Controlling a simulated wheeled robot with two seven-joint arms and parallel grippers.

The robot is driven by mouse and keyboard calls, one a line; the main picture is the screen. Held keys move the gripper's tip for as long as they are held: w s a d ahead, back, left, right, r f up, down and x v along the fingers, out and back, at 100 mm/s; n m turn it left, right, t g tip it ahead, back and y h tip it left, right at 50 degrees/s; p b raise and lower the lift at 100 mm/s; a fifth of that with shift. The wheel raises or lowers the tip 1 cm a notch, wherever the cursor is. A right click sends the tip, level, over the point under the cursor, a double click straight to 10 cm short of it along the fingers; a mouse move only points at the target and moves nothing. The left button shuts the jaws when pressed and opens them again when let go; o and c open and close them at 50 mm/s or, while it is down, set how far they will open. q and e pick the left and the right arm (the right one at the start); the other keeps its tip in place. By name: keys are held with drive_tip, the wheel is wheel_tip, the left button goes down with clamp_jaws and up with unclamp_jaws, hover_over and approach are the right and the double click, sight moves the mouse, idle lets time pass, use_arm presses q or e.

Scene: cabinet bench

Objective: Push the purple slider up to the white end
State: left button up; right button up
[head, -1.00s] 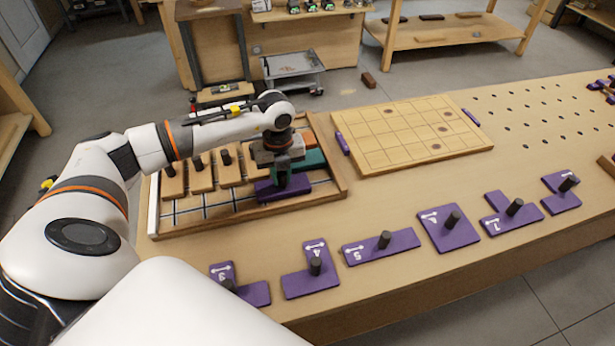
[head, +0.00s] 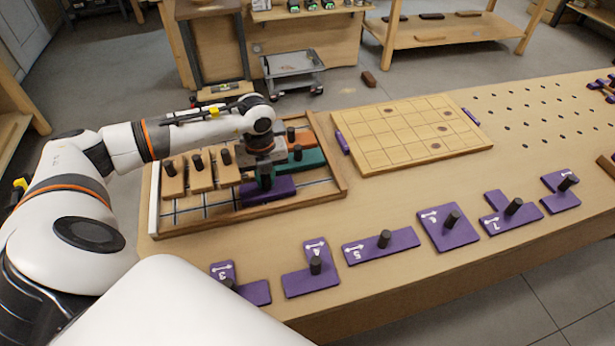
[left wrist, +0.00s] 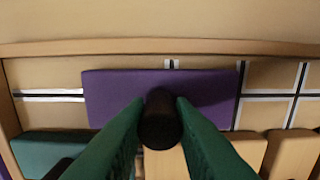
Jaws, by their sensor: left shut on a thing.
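The purple slider (head: 270,193) lies in the front lane of the wooden tray (head: 310,200). The tray's white end (head: 154,205) is at the left in the head view, with bare lane between it and the slider. My left gripper (head: 265,182) is shut on the slider's dark knob. In the left wrist view the slider (left wrist: 205,90) lies flat, and the green fingertips (left wrist: 160,118) sit on both sides of the knob (left wrist: 160,130). My right gripper is not in view.
Behind the slider stand several wooden sliders (head: 200,178) with dark knobs, a teal slider (head: 308,160) and an orange one (head: 302,136). A gridded board (head: 400,130) lies right of the tray. Several numbered purple pieces (head: 380,246) line the bench front.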

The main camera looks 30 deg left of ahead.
sight(243, 192)
use_arm(q)
drive_tip(key=shift+s+a, duration=0.95)
drive_tip(key=shift+s, duration=0.2)
drive_tip(key=shift+s+a, duration=0.95)
drive_tip(key=shift+s, duration=0.15)
drive_tip(key=shift+a, duration=0.1)
drive_tip(key=shift+s+a, duration=0.85)
drive_tip(key=shift+s, duration=0.2)
drive_tip(key=shift+s+a, duration=0.8)
drive_tip(key=shift+s, duration=0.2)
drive_tip(key=shift+s+a, duration=0.85)
drive_tip(key=shift+s, duration=0.25)
drive_tip(key=shift+s+a+p, duration=0.65)
drive_tip(key=shift+s+a, duration=1.3)
drive_tip(key=shift+s, duration=0.25)
drive_tip(key=o, duration=0.8)
drive_tip(key=shift+c, duration=0.2)
